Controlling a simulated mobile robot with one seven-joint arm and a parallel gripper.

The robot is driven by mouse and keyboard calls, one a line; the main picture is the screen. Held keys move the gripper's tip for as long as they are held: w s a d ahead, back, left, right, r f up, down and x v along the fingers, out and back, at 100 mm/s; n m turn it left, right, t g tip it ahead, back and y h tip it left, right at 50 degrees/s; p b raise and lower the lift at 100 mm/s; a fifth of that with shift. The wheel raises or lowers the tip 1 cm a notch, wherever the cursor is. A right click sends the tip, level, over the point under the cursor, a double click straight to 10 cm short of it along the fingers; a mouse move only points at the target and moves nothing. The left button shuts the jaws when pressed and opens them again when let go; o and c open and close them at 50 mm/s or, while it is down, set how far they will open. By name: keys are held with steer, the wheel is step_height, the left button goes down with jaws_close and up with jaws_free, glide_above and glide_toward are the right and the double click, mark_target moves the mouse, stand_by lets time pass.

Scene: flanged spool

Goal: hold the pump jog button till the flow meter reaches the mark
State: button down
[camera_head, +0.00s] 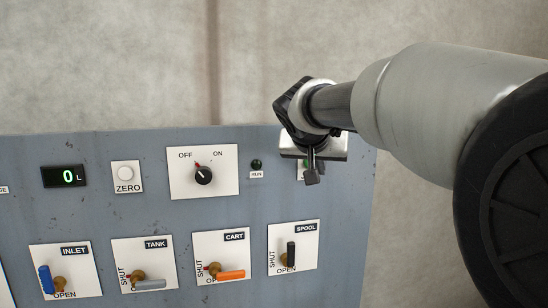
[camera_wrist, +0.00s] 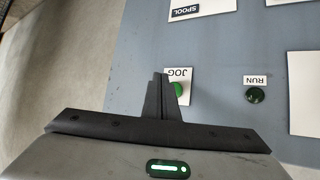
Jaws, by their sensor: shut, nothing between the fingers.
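The green jog button (camera_wrist: 178,90) sits under the JOG label in the wrist view; my fingers partly cover it. In the head view my gripper hides most of it. My gripper (camera_head: 312,178) is shut and empty at the panel's upper right. In the wrist view its fingertips (camera_wrist: 161,78) are beside the button and overlap its left edge; I cannot tell whether they touch it. The flow meter display (camera_head: 64,176) reads 0 L. I can make out no mark.
The panel (camera_head: 210,215) also carries a ZERO button (camera_head: 125,174), an OFF/ON knob (camera_head: 203,175) with its red pointer toward OFF, and a dark RUN lamp (camera_head: 256,164). Below are the INLET (camera_head: 46,279), TANK (camera_head: 149,284), CART (camera_head: 230,274) and SPOOL (camera_head: 291,253) valve handles.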

steer(key=shift+w+a, duration=0.25)
steer(key=shift+w, duration=1.05)
steer(key=shift+w, duration=0.1)
stand_by(1.0)
steer(key=shift+w+a, duration=0.1)
steer(key=shift+w, duration=0.2)
steer(key=shift+w+a, duration=0.1)
steer(key=shift+w, duration=0.4)
stand_by(4.8)
